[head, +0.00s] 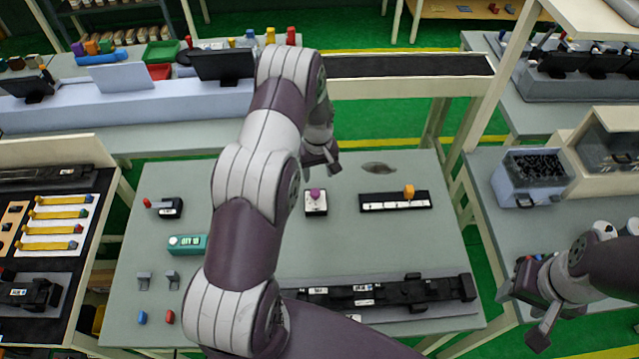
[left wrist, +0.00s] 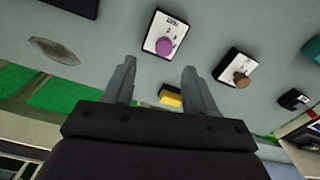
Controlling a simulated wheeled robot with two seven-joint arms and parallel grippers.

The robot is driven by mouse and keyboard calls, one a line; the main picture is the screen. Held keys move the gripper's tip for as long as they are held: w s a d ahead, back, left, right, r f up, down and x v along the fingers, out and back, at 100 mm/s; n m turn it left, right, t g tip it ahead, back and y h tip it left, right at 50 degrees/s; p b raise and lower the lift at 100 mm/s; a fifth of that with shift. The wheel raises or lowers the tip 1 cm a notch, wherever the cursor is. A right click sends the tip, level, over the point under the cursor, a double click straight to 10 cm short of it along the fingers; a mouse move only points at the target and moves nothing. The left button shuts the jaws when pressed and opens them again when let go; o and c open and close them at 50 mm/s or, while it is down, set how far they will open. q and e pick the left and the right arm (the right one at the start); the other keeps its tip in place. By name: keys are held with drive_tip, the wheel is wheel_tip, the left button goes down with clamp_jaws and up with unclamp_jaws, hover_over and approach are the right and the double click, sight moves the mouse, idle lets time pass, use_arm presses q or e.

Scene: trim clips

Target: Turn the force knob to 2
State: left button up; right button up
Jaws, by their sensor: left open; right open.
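A purple knob (head: 315,194) sits on a white-faced black box on the grey table; it also shows in the left wrist view (left wrist: 164,47). A brown knob (left wrist: 241,79) on a similar box shows only there; my arm seems to hide it in the head view. The lettering is too small to tell which is the force knob. My left gripper (head: 322,164) is open and empty, just behind the purple knob in the head view. In its wrist view (left wrist: 159,66) the purple knob appears just past the fingertips, apart from them. My right gripper (head: 522,307) is open and empty at the right.
A black slider strip with an orange handle (head: 409,190) lies right of the purple knob. A teal counter (head: 187,245) and a red-levered box (head: 168,207) stand left. A long black trim part (head: 390,293) lies along the front. A yellow-and-black object (left wrist: 170,95) shows between my left fingers.

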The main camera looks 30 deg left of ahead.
sight(315, 192)
use_arm(q)
drive_tip(key=f+p, duration=0.1)
drive_tip(key=f, duration=0.2)
drive_tip(key=a+f+p, duration=0.1)
drive_tip(key=f, duration=0.3)
drive_tip(key=shift+s+a+f+p, duration=0.2)
drive_tip(key=shift+p, duration=0.1)
drive_tip(key=shift+d+f, duration=0.1)
drive_tip(key=shift+f, duration=0.25)
drive_tip(key=shift+d+f, duration=0.2)
drive_tip(key=shift+d, duration=0.1)
drive_tip(key=shift+a, duration=0.15)
drive_tip(key=c, duration=0.7)
clamp_jaws()
drive_tip(key=shift+c, duration=1.8)
unclamp_jaws()
use_arm(e)
drive_tip(key=r, duration=0.2)
drive_tip(key=a+r, duration=0.1)
drive_tip(key=shift+r, duration=0.35)
